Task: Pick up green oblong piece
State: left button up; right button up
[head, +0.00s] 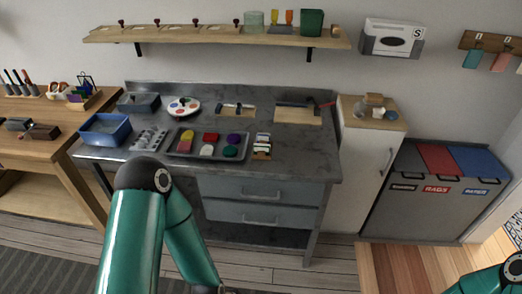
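A green piece (230,153) with a rounded outline lies at the front right of a dark grey tray (177,154) on the grey workbench. It is small in this view, so its exact shape is hard to tell. A purple piece (233,139) lies just behind it, and a white piece (208,151) is to its left. My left arm stands in front of the bench at the lower left, and its forearm runs down out of the picture. Only part of my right arm shows at the lower right corner. Neither gripper can be seen.
A red piece (210,137) and a yellow piece (187,146) share the tray. Right of the tray is a small rack (262,147); left are a grey palette (149,139) and a blue bin (104,131). The bench's front right (305,160) is clear.

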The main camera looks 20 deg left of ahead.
aim_at(266, 148)
jog(key=u, duration=0.05)
jog(key=i, duration=0.9)
jog(key=z, duration=0.1)
